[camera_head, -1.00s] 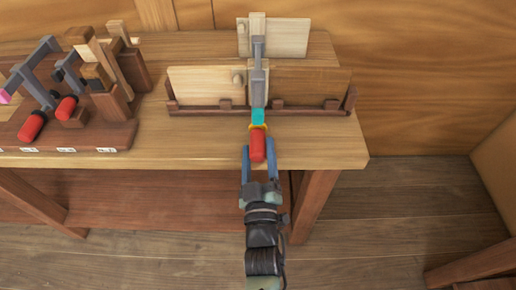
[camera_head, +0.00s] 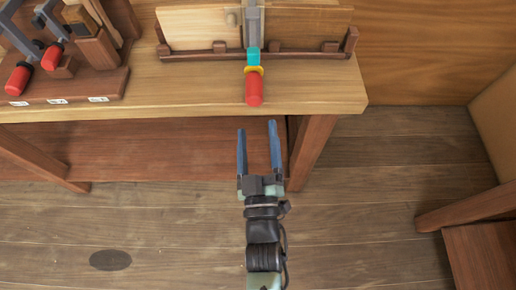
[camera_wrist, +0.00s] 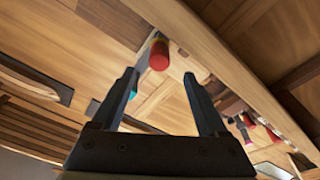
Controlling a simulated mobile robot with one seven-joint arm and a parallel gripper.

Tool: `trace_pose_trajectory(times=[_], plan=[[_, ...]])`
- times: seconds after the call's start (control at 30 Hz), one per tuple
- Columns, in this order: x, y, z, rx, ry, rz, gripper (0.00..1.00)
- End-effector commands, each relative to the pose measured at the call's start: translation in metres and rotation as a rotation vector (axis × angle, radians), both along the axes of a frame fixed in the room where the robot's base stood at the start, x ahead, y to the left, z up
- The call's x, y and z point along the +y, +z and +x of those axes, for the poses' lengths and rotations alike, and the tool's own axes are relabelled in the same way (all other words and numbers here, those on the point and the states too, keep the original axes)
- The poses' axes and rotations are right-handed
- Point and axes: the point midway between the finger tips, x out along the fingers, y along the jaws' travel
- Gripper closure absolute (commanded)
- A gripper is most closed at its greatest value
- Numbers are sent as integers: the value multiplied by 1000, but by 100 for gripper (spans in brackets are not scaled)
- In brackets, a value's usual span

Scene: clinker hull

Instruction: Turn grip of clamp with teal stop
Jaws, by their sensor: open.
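The clamp with the teal stop (camera_head: 253,57) is set on the wooden boards at the back of the bench, its bar running toward me. Its red grip (camera_head: 254,90) points at the bench's front edge, with a yellow ring behind it. In the wrist view the red grip (camera_wrist: 159,55) shows above and between my fingers, apart from them. My gripper (camera_head: 258,126) is open and empty, in front of the bench edge and short of the grip. The clamp's far end is cut off by the head view's top edge.
A wooden rack (camera_head: 72,88) with red-handled clamps and wood tools stands on the bench at left. A low brown tray (camera_head: 200,53) holds the boards upright. A brown stool or box (camera_head: 485,250) stands at lower right. The floor between is clear.

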Motion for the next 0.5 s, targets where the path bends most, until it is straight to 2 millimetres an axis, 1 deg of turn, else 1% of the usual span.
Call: trace_pose_trajectory(times=[0.03, 0.2, 0.3, 0.5], plan=[[0, -2, -9, 2, 0, 0, 24], [-1, -4, -26, 0, 0, 1, 24], [-1, -5, -31, 0, 0, 1, 24], [-1, -4, -32, -1, 1, 1, 24]])
